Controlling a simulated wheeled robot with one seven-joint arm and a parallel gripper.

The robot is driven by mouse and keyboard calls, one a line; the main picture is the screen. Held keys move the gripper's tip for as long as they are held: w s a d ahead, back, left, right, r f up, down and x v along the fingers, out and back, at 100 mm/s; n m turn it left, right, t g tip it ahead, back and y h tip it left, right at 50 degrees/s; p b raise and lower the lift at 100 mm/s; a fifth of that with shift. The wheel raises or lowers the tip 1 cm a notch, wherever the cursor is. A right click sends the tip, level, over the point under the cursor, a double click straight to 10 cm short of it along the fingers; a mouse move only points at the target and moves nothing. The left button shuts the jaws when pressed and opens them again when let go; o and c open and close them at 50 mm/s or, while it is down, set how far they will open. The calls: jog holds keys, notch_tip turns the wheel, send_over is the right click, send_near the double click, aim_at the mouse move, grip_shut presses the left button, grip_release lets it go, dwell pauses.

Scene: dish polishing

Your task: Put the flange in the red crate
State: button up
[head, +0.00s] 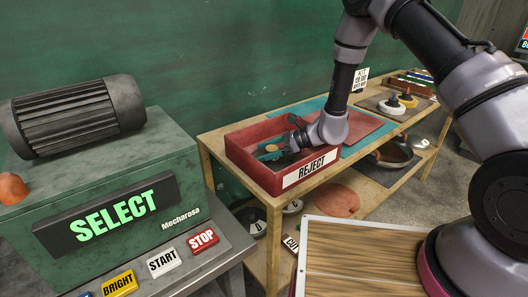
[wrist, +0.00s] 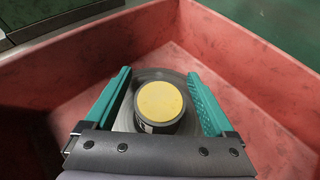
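The red crate (head: 262,176), labelled REJECT, stands on the wooden bench, and its red walls fill the wrist view (wrist: 75,80). My gripper (head: 273,152) reaches down into it. In the wrist view, the teal fingers of my gripper (wrist: 159,75) are spread wide. Between them is the flange, a round grey disc with a dark hub and a yellow top (wrist: 160,101). A gap shows between each finger and the hub. The flange appears to be inside the crate, low down. The lower part of the flange is hidden by my gripper body.
A green machine with a SELECT sign (head: 106,215) and push buttons (head: 163,261) stands at the left. A wood-topped surface (head: 365,255) is at the front. Round parts (head: 391,106) sit farther along the bench. The green wall is close behind the crate.

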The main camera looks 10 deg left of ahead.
jog(key=shift+d+r, duration=0.1)
jog(key=shift+r, duration=0.05)
jog(key=v, duration=1.1)
jog(key=shift+d+r, duration=0.2)
jog(key=shift+d, duration=0.15)
jog(key=s+d+r+n+h, duration=0.1)
jog(key=s+d+r+n, duration=0.15)
jog(key=r, duration=0.45)
jog(key=s+d+r+n+h, duration=0.1)
jog(key=d+r+n, duration=0.15)
jog(key=r, duration=0.35)
jog(key=s+d+r+n+h, duration=0.1)
jog(key=s+d+r+n, duration=0.1)
jog(key=d+r, duration=0.35)
jog(key=s+d+r+n+t+h, duration=0.3)
jog(key=s+d+r, duration=0.3)
jog(key=d+r, duration=0.2)
jog(key=s+d+r+n+t+h, duration=0.3)
jog(key=s+d+r, duration=0.3)
jog(key=d+r, duration=0.2)
jog(key=shift+s+d+t+h, duration=0.3)
jog(key=shift+d+t+h, duration=0.1)
jog(key=shift+t+h, duration=0.5)
